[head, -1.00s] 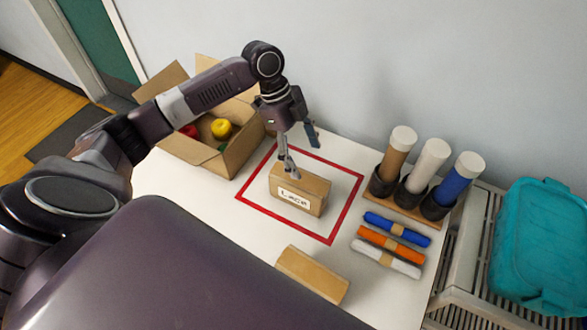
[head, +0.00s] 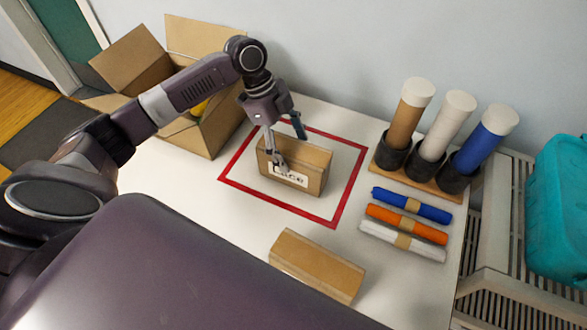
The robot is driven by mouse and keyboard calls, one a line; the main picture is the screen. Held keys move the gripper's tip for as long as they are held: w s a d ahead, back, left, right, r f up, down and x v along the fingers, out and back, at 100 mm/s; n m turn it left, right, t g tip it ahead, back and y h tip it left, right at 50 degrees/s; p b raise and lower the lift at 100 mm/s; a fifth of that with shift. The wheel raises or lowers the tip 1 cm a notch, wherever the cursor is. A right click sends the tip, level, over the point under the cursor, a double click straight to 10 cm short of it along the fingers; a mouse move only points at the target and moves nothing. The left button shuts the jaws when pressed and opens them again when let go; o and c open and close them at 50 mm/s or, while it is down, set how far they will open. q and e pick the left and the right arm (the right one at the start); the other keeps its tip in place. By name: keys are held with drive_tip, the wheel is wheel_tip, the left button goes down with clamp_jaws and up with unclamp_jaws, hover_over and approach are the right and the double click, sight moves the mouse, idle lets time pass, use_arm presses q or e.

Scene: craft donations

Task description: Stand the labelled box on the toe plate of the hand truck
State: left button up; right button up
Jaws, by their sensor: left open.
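The labelled box (head: 316,160) is a small brown carton with a white "Lace" label on its front. It stands on the white table inside a red square outline (head: 340,206). My left gripper (head: 290,148) is open and low at the box's left part. One finger is in front of the label and covers part of its first letter; the other finger is towards the far side. I cannot tell whether either finger touches the box. No hand truck or toe plate shows in this view. My right gripper is not in view.
A second brown box (head: 318,264) lies near the front of the table. An open carton (head: 212,128) stands at the back left. A holder with upright rolls (head: 432,125) and several flat rolls (head: 407,224) are at the right. A teal bin (head: 560,205) stands beyond the table's right edge.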

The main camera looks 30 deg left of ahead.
use_arm(q)
drive_tip(key=x, duration=0.2)
drive_tip(key=p+x, duration=0.1)
drive_tip(key=x, duration=0.4)
drive_tip(key=shift+s+d, duration=0.1)
drive_tip(key=shift+s, duration=0.2)
drive_tip(key=shift+f, duration=0.3)
drive_tip(key=shift+d+f, duration=0.1)
drive_tip(key=shift+c, duration=0.3)
drive_tip(key=c, duration=1.3)
drive_tip(key=shift+c, duration=0.4)
drive_tip(key=shift+w, duration=0.1)
